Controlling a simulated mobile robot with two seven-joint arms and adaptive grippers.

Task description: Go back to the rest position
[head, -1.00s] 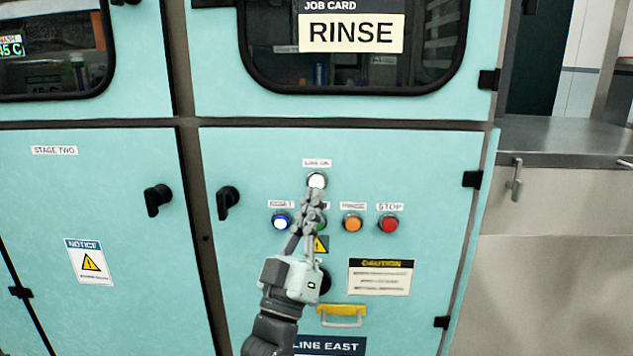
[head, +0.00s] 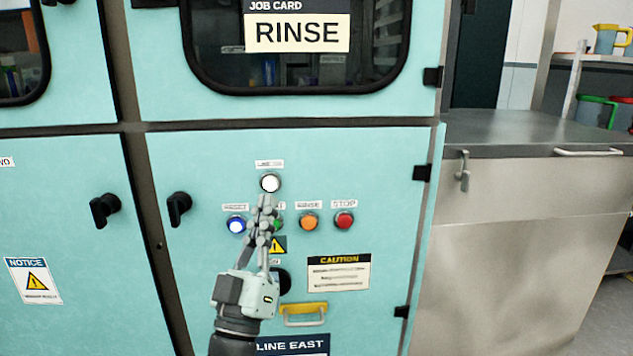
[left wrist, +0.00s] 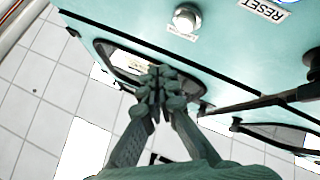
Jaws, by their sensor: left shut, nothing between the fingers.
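My left gripper (head: 266,205) is shut and empty in front of the teal panel, with its fingertips just below the white lit button (head: 270,183) in the head view. A blue lit button (head: 237,224) is to the left of the fingers, with an orange button (head: 309,222) and a red button (head: 344,219) to the right. My right gripper is not in view.
The teal cabinet has black knobs (head: 179,208), a yellow handle (head: 303,308) and a window with a RINSE card (head: 297,33). A steel counter (head: 530,130) stands to the right. Coloured jugs (head: 612,38) stand on shelves behind it.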

